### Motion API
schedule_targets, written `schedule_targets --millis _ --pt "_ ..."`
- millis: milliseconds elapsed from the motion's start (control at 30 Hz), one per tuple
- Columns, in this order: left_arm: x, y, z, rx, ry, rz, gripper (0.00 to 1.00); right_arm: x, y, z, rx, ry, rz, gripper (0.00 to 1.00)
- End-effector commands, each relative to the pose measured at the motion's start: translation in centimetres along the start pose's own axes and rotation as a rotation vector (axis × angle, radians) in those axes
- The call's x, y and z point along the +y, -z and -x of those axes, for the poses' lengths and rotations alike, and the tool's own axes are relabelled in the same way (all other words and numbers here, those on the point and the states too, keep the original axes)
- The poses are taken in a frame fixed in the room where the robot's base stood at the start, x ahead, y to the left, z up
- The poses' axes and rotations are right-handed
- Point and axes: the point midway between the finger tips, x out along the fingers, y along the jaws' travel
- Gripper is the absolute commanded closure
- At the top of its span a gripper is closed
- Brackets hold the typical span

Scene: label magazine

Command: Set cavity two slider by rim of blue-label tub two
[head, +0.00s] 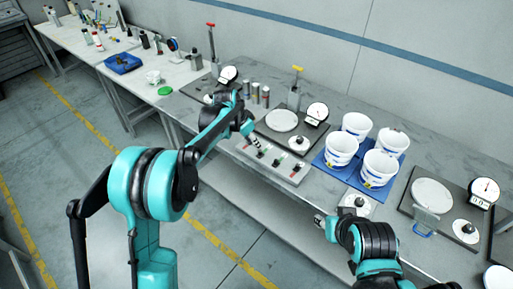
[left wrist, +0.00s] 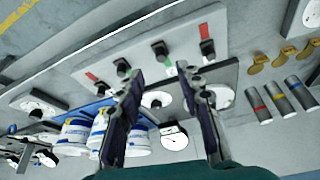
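A light grey panel (head: 270,163) with several black slider knobs and red and green marks lies at the bench's front edge. It also fills the upper middle of the left wrist view (left wrist: 142,40), with a green mark by the middle knob (left wrist: 159,49). My left gripper (head: 252,138) is over the panel; in the left wrist view its two fingers (left wrist: 157,78) are apart with nothing held between them. Several white tubs with blue labels (head: 340,150) stand on a blue mat (head: 332,173), right of the panel. My right gripper (head: 322,221) is low near the front edge; its fingers are unclear.
A dial scale with a round white plate (head: 282,120) stands behind the panel. Another scale (head: 432,192) is right of the tubs. Upright cylinders (head: 265,96) stand left of the first scale. A white disc with a black knob (head: 355,204) lies before the mat.

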Motion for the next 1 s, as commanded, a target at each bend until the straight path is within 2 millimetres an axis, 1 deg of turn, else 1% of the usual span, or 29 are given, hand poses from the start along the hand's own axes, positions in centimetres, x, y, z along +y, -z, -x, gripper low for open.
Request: schedule_targets --millis 33,100,233,400,833,933,1000 --pt "0.0 0.0 1.0 0.0 0.0 0.001 0.64 0.0 0.0 0.0 0.0 0.0 0.0 0.6" --pt "0.0 -0.1 2.2 0.0 0.0 0.002 0.64 0.0 0.0 0.0 0.0 0.0 0.0 0.6" --pt "0.0 -0.1 3.7 -0.001 0.0 0.002 0.64 0.0 0.0 0.0 0.0 0.0 0.0 0.6" --pt "0.0 -0.1 4.3 -0.001 0.0 0.001 0.64 0.0 0.0 0.0 0.0 0.0 0.0 0.6" --pt "0.0 -0.1 4.4 -0.001 0.001 0.002 0.64 0.0 0.0 0.0 0.0 0.0 0.0 0.6" --pt "0.4 -0.7 5.2 0.001 0.013 0.022 0.64 0.0 -0.1 -0.2 0.0 0.0 0.0 0.6" --pt "1.0 -1.8 6.5 0.003 0.032 0.054 0.64 0.0 -0.3 -0.5 0.0 0.0 0.0 0.6"
